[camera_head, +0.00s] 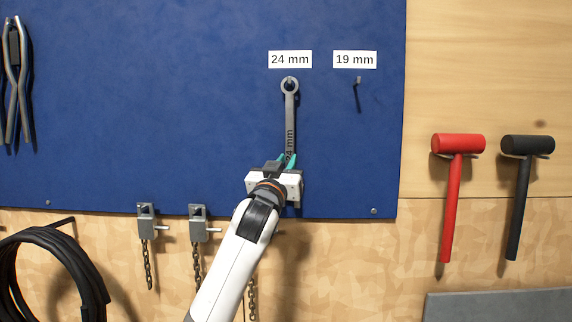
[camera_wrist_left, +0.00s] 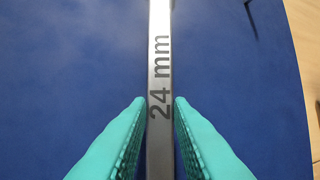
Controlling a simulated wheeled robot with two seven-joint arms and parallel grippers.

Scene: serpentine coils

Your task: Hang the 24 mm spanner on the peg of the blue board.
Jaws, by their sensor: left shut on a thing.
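The 24 mm spanner (camera_head: 291,118) hangs upright against the blue board (camera_head: 160,110), its ring at the top, just under the "24 mm" label (camera_head: 290,60). A peg tip (camera_head: 289,80) shows in the ring, so the ring appears to be around the peg; how deep it sits I cannot tell. My left gripper (camera_head: 288,160) is shut on the lower part of the spanner's shaft. In the left wrist view the shaft (camera_wrist_left: 160,60), marked "24 mm", stands between the teal fingers. My right gripper is not in view.
An empty peg (camera_head: 358,80) sits under the "19 mm" label (camera_head: 354,60). Pliers (camera_head: 14,80) hang at the far left. Chained clamps (camera_head: 147,222) and a black coil (camera_head: 60,265) are below the board. A red mallet (camera_head: 453,190) and a black mallet (camera_head: 522,190) hang at right.

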